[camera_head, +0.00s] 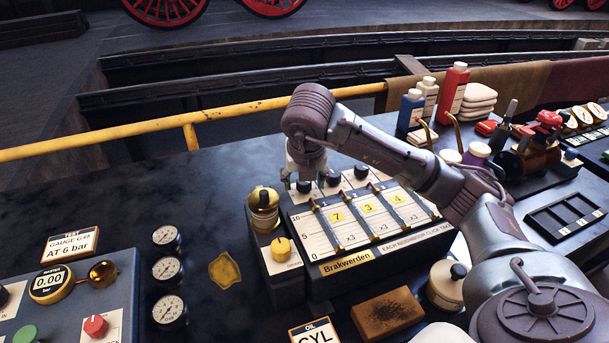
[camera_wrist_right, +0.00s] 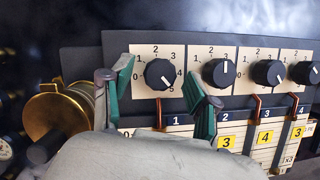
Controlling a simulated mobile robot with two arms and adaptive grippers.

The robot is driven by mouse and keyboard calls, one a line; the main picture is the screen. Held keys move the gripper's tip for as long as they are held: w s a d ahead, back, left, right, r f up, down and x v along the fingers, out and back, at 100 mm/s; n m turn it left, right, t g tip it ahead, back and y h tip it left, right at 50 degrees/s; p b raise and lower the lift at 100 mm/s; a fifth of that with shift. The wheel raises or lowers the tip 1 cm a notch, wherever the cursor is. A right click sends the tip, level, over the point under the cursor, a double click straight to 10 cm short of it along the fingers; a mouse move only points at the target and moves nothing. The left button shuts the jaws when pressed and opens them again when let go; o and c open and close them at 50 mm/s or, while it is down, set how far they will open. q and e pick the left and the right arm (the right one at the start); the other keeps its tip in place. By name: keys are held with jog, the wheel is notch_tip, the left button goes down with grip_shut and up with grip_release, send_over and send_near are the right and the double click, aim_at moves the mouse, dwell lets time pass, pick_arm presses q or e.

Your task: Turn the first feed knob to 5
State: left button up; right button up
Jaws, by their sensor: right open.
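The first feed knob (camera_wrist_right: 159,74) is black and round, leftmost in the row of dials in the right wrist view. Its white pointer line points to the lower right, towards the high end of its scale; the exact number there is hard to read. My right gripper (camera_wrist_right: 160,92) is open, its green-padded fingers on either side of this knob, with gaps visible. My left gripper is out of view.
Other feed knobs (camera_wrist_right: 219,72) stand close on the right. A brass-capped cylinder (camera_head: 264,211) stands just left of the dials, with a yellow knob (camera_head: 282,249) in front. Bottles (camera_head: 453,92) stand behind my right arm. Bench left of the gauges (camera_head: 167,269) is partly clear.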

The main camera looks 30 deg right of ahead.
jog(key=v, duration=1.2)
dwell(0.3)
